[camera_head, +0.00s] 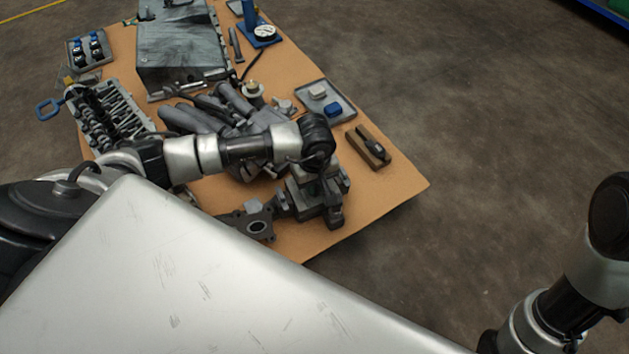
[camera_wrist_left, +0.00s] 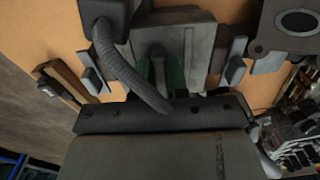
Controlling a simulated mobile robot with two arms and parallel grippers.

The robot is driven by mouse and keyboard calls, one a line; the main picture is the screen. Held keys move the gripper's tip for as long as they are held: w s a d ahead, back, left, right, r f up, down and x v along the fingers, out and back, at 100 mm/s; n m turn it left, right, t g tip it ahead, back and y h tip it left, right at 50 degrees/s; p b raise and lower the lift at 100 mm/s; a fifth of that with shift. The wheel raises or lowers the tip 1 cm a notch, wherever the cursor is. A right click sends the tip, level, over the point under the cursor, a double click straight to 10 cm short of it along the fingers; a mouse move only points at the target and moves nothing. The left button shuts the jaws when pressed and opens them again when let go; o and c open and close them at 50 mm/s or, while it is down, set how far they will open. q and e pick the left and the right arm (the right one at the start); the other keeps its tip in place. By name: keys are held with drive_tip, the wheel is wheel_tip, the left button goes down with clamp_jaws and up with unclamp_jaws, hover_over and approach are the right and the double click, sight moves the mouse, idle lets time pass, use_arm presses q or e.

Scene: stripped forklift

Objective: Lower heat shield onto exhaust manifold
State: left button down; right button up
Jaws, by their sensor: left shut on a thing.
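My left arm reaches across the table, and its gripper (camera_head: 318,195) points down over the front right part. In the left wrist view the gripper (camera_wrist_left: 165,75) is shut on a grey metal part (camera_wrist_left: 175,28). I cannot tell for sure whether this is the heat shield, since the wrist and jaws cover much of it. The grey tubes of what looks like the exhaust manifold (camera_head: 190,120) lie behind the forearm, partly hidden. A dark flange with a round hole (camera_head: 258,226) is left of the gripper; it also shows in the left wrist view (camera_wrist_left: 295,22). My right gripper is out of view.
A large scuffed metal box (camera_head: 180,50) stands at the back, with a ribbed engine part (camera_head: 105,115) at the left. A tray with small blocks (camera_head: 325,100) and a wooden block (camera_head: 370,147) are right of the arm. Bare tabletop (camera_head: 395,190) shows near the right corner.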

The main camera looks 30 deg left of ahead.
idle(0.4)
use_arm(q)
drive_tip(key=c, duration=1.1)
unclamp_jaws()
drive_tip(key=shift+o, duration=0.2)
